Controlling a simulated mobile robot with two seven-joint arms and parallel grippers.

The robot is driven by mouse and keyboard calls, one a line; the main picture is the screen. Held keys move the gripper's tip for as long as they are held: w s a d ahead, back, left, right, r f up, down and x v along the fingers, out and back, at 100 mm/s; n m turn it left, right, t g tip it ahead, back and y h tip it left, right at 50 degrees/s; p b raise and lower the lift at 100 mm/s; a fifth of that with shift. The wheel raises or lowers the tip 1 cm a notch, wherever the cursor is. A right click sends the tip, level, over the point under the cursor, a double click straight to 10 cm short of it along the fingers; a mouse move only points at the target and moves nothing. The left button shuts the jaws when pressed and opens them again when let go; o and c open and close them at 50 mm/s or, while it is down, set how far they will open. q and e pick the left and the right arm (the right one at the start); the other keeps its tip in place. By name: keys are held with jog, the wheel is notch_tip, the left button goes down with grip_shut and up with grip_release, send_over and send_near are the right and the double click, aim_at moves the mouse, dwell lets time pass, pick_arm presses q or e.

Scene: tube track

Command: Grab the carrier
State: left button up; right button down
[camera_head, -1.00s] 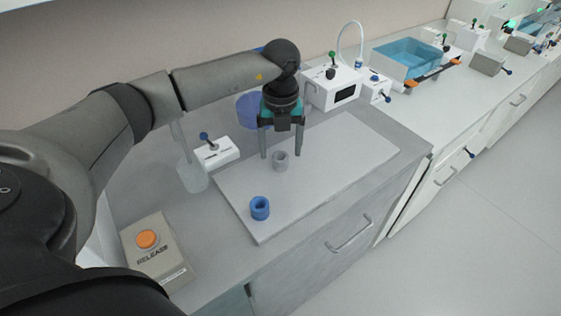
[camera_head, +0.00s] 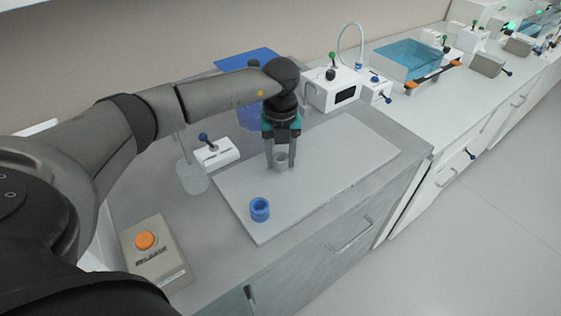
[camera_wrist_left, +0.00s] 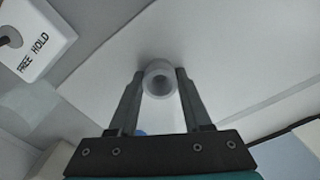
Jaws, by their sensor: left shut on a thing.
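The carrier, a small grey ring-shaped cylinder (camera_head: 281,160), stands on the pale board (camera_head: 340,165) in the head view. My left gripper (camera_head: 281,166) points down with its two fingers on either side of it, shut on it. In the left wrist view the grey carrier (camera_wrist_left: 160,80) sits between the fingertips (camera_wrist_left: 160,86), its round opening facing the camera. A blue ring-shaped cylinder (camera_head: 260,209) stands apart on the same board, nearer the front left. My right gripper does not show.
A box with an orange button (camera_head: 146,240) stands at front left. A white switch box (camera_head: 216,153) with a blue lever and a clear vessel (camera_head: 193,178) are left of the board. A white device (camera_head: 333,88) stands behind. The board's right side is clear.

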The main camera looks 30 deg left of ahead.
pick_arm(q)
grip_shut()
jog(key=shift+r, duration=0.15)
